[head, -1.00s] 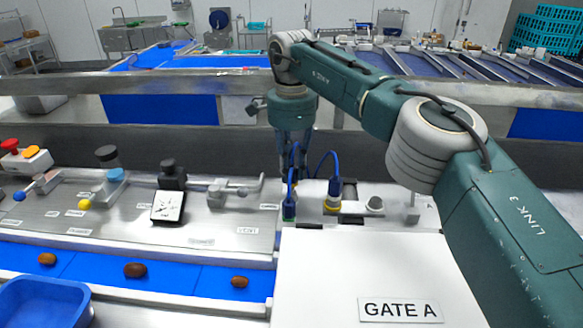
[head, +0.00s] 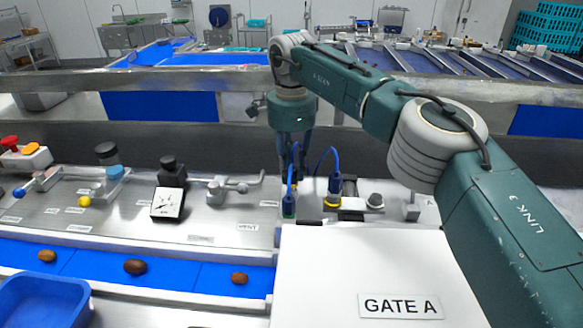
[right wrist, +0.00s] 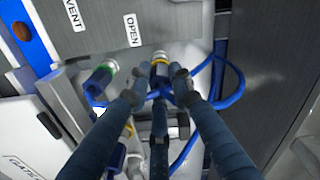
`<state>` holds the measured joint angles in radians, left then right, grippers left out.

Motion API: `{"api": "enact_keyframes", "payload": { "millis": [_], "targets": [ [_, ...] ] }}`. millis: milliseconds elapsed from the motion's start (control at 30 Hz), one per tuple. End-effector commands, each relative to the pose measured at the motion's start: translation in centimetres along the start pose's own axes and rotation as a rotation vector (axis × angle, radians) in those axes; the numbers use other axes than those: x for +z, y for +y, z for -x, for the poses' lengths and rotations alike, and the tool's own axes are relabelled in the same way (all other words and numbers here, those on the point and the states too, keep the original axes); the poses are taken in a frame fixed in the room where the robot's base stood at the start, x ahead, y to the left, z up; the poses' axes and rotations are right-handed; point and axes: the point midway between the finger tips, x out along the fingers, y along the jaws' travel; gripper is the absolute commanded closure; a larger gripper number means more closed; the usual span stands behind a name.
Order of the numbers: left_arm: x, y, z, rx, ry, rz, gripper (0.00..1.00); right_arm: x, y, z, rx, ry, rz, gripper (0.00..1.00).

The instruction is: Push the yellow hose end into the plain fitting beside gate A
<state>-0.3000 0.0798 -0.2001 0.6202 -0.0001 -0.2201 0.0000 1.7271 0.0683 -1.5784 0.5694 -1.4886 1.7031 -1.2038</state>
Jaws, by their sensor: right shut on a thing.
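In the right wrist view, a yellow-banded hose end (right wrist: 160,66) sits between the fingertips of my right gripper (right wrist: 162,80), which is shut on it. A pale metal fitting (right wrist: 160,54) shows directly beyond the band. The hose end is lined up with it or touching it; I cannot tell how far in it is. The blue hose (right wrist: 233,82) loops out to the right. The GATE A box (head: 372,270) is in front. My left gripper is not in view.
Another yellow-collared connector (head: 332,201) stands right of the green one, close to a metal knob (head: 375,201). A blue belt (head: 190,276) carries dates past a blue tray (head: 42,302).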

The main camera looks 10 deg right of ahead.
Motion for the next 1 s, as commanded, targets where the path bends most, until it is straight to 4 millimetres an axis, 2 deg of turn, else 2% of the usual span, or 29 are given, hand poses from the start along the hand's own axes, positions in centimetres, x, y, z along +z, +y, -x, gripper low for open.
{"api": "enact_keyframes", "payload": {
  "millis": [1000],
  "targets": [
    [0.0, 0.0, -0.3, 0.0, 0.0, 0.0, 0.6, 0.0, 0.0, -1.3, 0.0, 0.0, 0.0, 1.0]
  ]
}}
